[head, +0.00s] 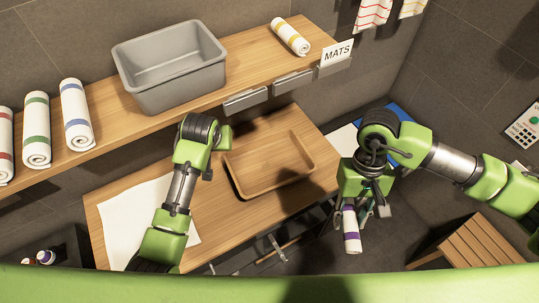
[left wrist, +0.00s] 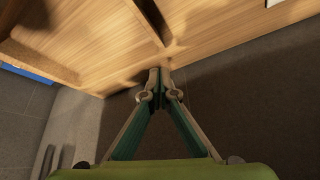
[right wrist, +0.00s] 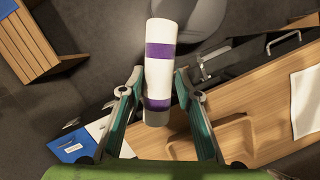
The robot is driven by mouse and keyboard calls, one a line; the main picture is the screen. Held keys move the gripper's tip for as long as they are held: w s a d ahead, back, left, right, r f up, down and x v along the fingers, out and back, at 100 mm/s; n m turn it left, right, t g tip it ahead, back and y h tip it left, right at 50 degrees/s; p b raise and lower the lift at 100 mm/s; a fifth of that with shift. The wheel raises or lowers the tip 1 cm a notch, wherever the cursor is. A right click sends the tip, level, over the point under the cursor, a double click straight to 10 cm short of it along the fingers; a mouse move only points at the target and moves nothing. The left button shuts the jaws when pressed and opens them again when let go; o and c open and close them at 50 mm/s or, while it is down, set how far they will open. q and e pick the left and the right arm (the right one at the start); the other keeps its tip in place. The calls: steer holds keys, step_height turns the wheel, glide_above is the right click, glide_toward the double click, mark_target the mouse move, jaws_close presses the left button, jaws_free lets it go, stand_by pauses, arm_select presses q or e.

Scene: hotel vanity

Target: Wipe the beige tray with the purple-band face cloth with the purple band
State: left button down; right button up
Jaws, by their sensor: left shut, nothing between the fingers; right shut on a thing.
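The beige tray (head: 240,180) lies on the wooden counter, right of my left arm; it also shows low in the right wrist view (right wrist: 232,128). The rolled white face cloth with the purple band (head: 351,228) hangs in my right gripper (head: 362,203), right of the counter's edge and apart from the tray. In the right wrist view the cloth (right wrist: 160,72) lies between the fingers, with two purple bands showing. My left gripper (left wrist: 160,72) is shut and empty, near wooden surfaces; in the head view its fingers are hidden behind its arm.
A shelf above the counter (head: 115,220) holds a grey bin (head: 172,85), several rolled cloths, among them a blue-banded one (head: 77,115), and a yellow-banded roll (head: 290,36). A MATS sign (head: 338,53) stands at its right end. A slatted wooden stool (head: 478,240) is at lower right.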

mark_target(226, 157)
steer(key=shift+s+r, duration=0.1)
steer(key=shift+s, duration=0.1)
arm_select(q)
step_height(226, 157, down, 4)
steer(key=shift+s, duration=0.15)
steer(key=shift+f, duration=0.3)
steer(key=shift+f, duration=0.6)
arm_select(e)
steer(key=shift+f, duration=0.25)
stand_by(0.9)
